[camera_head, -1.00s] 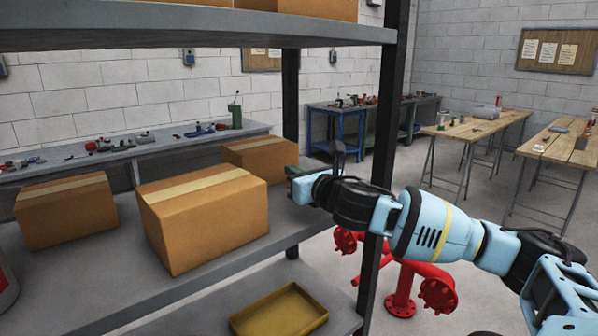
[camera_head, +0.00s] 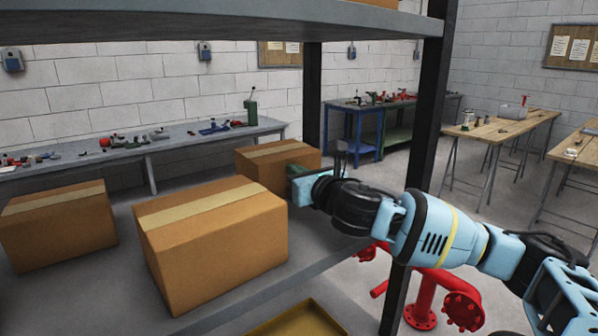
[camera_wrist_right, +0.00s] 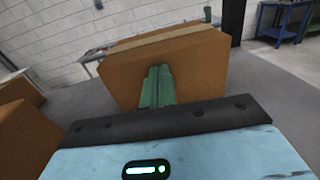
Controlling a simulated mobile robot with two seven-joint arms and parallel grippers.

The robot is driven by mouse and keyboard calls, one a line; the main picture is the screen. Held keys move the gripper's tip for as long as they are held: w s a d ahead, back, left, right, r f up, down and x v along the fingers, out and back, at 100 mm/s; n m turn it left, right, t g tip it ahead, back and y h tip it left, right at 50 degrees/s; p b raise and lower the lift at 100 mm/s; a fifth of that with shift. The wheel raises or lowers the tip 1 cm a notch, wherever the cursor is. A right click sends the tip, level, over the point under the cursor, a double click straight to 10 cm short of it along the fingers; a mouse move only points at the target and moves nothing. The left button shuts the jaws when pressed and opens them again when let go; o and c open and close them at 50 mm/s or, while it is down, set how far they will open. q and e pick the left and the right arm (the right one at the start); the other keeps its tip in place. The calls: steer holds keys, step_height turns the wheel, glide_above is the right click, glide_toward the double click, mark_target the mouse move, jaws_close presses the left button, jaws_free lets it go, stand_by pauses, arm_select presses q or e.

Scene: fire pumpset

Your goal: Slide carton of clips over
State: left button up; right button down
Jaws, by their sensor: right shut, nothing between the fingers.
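Three brown taped cartons sit on the shelf: a large one in front (camera_head: 215,250), one at the left (camera_head: 58,232) and one behind (camera_head: 262,168). No label shows, so I cannot tell which holds clips. My right gripper (camera_head: 291,172) is shut and empty, at the right side of the rear carton. In the right wrist view its green fingers (camera_wrist_right: 157,86) point at that carton's face (camera_wrist_right: 190,72) and overlap it. I cannot tell whether they touch it. My left gripper is not in view.
A dark shelf post (camera_head: 423,140) stands just right of my right gripper, behind my arm. The upper shelf board (camera_head: 220,22) hangs above the cartons. A yellow tray (camera_head: 300,322) lies below. Red pipework (camera_head: 425,300) stands on the floor at the right.

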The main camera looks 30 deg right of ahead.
steer(key=shift+s+r, duration=0.1)
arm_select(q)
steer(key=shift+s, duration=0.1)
arm_select(e)
steer(key=shift+w, duration=2)
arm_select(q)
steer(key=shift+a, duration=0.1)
arm_select(e)
steer(key=shift+s+d, duration=0.1)
